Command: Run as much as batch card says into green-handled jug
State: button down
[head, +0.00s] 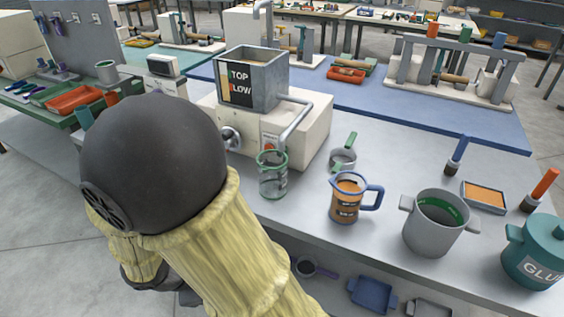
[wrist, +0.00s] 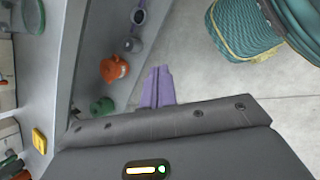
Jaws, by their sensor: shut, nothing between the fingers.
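A clear glass jug with a green rim (head: 272,176) stands under the spout pipe (head: 294,120) of a dispenser; it looks empty, and its handle is hard to make out. The dispenser's grey metal tank (head: 265,80) carries a card reading TOP and LOW (head: 238,82). No readable batch card shows. My gripper's purple fingers (wrist: 158,88) are together and empty in the wrist view, over bare floor; the head view hides them.
A blue-handled jug of orange liquid (head: 347,198), a green-handled pan (head: 343,158), a grey pot (head: 436,222) and a teal glue pot (head: 536,252) stand to the right on the bench. Blue trays (head: 370,294) sit on the shelf below. An orange pot (wrist: 114,69) shows near my fingers.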

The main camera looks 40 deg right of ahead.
jog(key=d+r+m+y, duration=0.1)
jog(key=m+y, duration=0.1)
jog(key=m, duration=0.2)
jog(key=d+r+m+t+y, duration=0.1)
jog(key=d+m+y, duration=0.1)
jog(key=m, duration=0.2)
jog(key=w+d+r+m+t+y, duration=0.1)
jog(key=r+m+y, duration=0.1)
jog(key=m, duration=0.3)
jog(key=shift+d, duration=0.15)
jog(key=shift+w, duration=0.2)
